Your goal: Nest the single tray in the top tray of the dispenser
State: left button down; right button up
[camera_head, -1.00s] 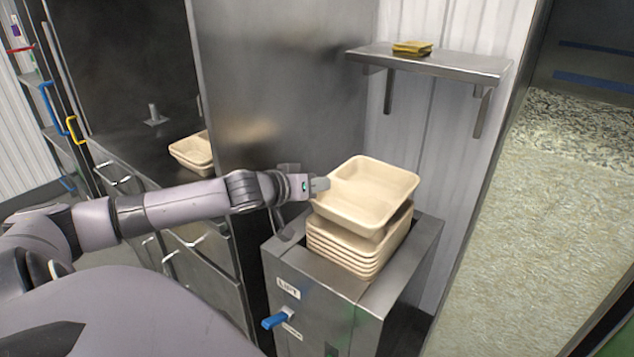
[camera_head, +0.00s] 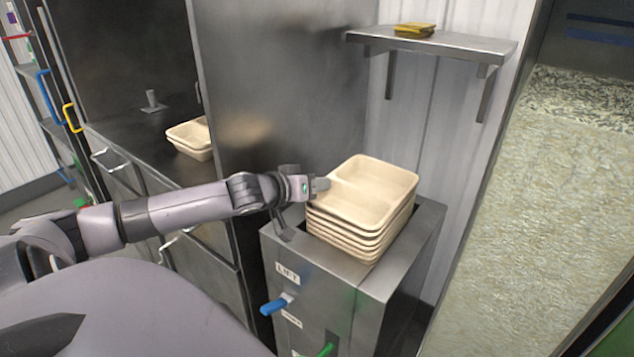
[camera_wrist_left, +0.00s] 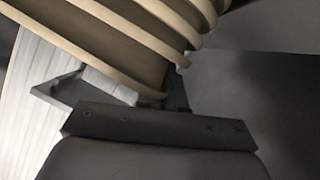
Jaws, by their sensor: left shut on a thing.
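The single tray (camera_head: 366,184) is beige with a divider and sits at the top of the dispenser's stack, lined up with the trays below. No clear gap shows between it and the stack. The stacked trays (camera_head: 345,241) stand in the steel dispenser (camera_head: 318,282). My left gripper (camera_head: 319,186) is shut on the single tray's left rim. In the left wrist view, my left gripper (camera_wrist_left: 165,100) is close against the tray edges (camera_wrist_left: 120,45); the exact grip point is partly hidden. My right gripper is not in view.
A blue lever (camera_head: 274,306) and a green lever (camera_head: 327,350) stick out of the dispenser's front. A steel shelf (camera_head: 455,44) with a yellow item (camera_head: 414,30) is on the wall behind. More beige trays (camera_head: 190,139) lie on the counter at left.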

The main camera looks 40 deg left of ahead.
pick_arm(q)
jog(key=shift+s+d+f, duration=0.1)
jog(key=shift+s+f, duration=0.05)
jog(key=shift+f, duration=0.5)
jog(key=c, duration=1.2)
grip_release()
jog(key=shift+o, duration=0.2)
jog(key=shift+f, duration=0.1)
jog(key=shift+s, duration=0.2)
jog(key=shift+v, duration=0.85)
jog(key=shift+s+r+p, duration=0.4)
jog(key=shift+s+r, duration=0.45)
jog(key=shift+s, duration=0.25)
jog(key=shift+s+r+p, duration=0.4)
jog(key=shift+s+r, duration=0.45)
jog(key=shift+s, duration=0.25)
